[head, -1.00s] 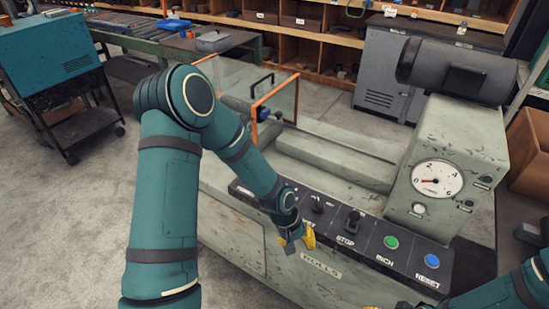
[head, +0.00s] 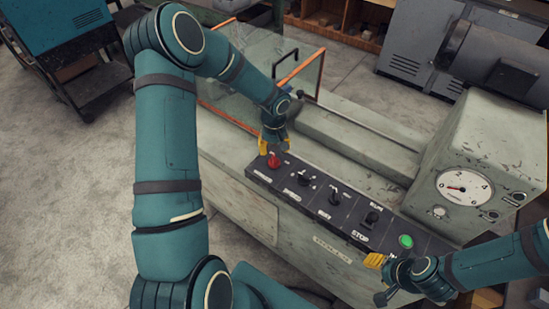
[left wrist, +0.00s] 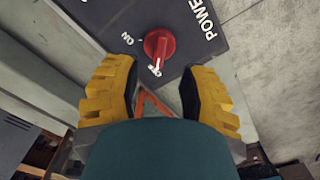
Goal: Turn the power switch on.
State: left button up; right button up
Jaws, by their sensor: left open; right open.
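The power switch (head: 274,161) is a red rotary knob at the left end of the dark control panel. In the left wrist view the knob (left wrist: 158,45) has a white mark on its handle, pointing down toward a partly covered label; "ON" is printed to its left and "POWER" to its right. My left gripper (head: 274,144) is open just above and behind the knob. Its yellow fingers (left wrist: 158,88) are spread apart, with the knob beyond the gap between them, not gripped. My right gripper (head: 377,278) is open and empty in front of the panel's right part.
The control panel (head: 318,207) carries several black switches and a green button (head: 405,241) to the right of the knob. A glass guard with an orange frame (head: 300,68) stands close behind my left gripper. A gauge (head: 463,188) is on the housing at right.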

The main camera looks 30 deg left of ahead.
aim_at(274, 158)
pick_arm(q)
jog(key=shift+f, duration=2.65)
jog(key=shift+c, duration=0.4)
grip_shut()
